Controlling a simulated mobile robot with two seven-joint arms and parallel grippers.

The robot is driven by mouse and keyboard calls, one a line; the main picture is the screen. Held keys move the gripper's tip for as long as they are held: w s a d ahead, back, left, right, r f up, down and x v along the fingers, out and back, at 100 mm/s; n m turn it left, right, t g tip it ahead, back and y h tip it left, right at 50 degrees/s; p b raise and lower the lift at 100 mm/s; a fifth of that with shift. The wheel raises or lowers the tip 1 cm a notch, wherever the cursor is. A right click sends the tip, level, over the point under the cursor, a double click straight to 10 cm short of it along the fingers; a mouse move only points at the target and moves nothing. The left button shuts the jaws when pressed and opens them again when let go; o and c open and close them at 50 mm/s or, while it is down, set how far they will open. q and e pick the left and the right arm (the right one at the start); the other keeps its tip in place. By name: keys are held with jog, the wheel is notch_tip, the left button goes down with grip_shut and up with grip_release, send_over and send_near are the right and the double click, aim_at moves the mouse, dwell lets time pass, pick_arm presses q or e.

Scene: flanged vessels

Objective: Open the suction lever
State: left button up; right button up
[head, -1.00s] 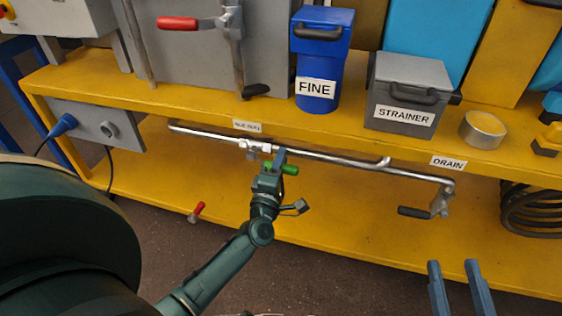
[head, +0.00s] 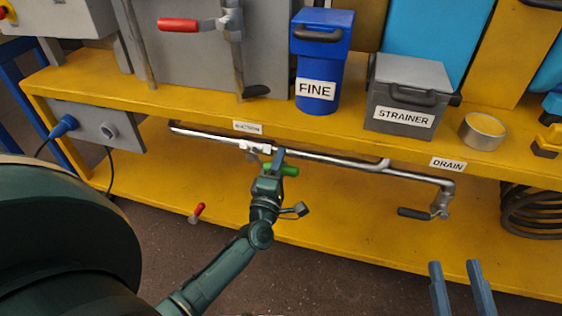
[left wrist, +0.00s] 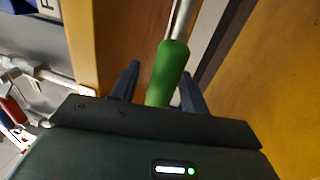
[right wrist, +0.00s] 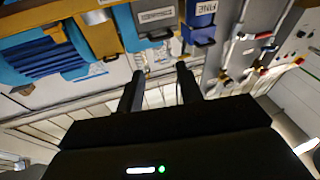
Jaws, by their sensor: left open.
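The suction lever has a green grip (head: 290,171) and sits on the metal pipe (head: 335,160) under the label reading SUCTION (head: 247,128). My left gripper (head: 279,154) is at this lever. In the left wrist view the green grip (left wrist: 168,68) lies between the two fingers of my left gripper (left wrist: 160,85), which are open around it. Gaps show beside the grip, and its lower end is hidden by the gripper body. My right gripper (head: 455,266) is open and empty, low at the right, apart from the bench. It also shows in the right wrist view (right wrist: 159,72).
The yellow shelf edge (head: 200,103) runs above the pipe. A black-handled drain lever (head: 414,213) is at the right, and a red-handled valve (head: 199,210) is low at the left. The blue FINE bin (head: 320,75) and grey STRAINER box (head: 405,95) stand on the shelf.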

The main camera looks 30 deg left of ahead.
pick_arm(q)
jog(key=p+v, duration=0.1)
jog(key=v, duration=0.6)
pick_arm(e)
jog(key=shift+d+f, duration=0.15)
jog(key=shift+f, duration=0.15)
jog(key=shift+r, duration=0.1)
